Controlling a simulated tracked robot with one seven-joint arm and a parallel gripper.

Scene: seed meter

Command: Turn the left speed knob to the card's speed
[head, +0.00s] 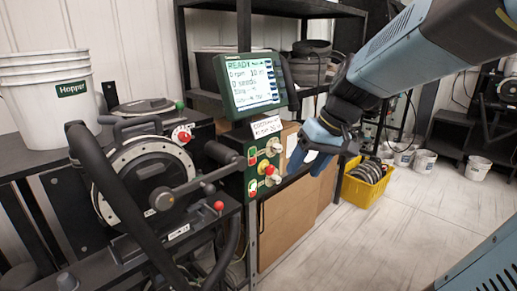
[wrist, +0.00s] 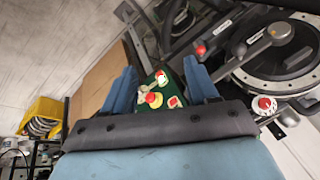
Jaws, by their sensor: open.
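A green control panel (head: 262,166) stands below the screen. It carries an upper silver knob (head: 277,148), a lower silver knob (head: 276,179), a yellow-and-red button (head: 269,170) and smaller buttons. I cannot tell which knob is the left speed knob. A small white card (head: 266,127) with dark print sits above the panel; its print is too small to read surely. My gripper (head: 309,164) is open and empty, right of the panel and apart from it. In the wrist view the panel (wrist: 160,92) shows between my gripper's (wrist: 161,82) spread blue fingers.
The screen (head: 250,82) reads READY and 0 rpm. A black seed meter (head: 150,180) with a red-and-white dial (head: 182,134), levers and a hose stands left of the panel. White buckets (head: 47,95) stand at left.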

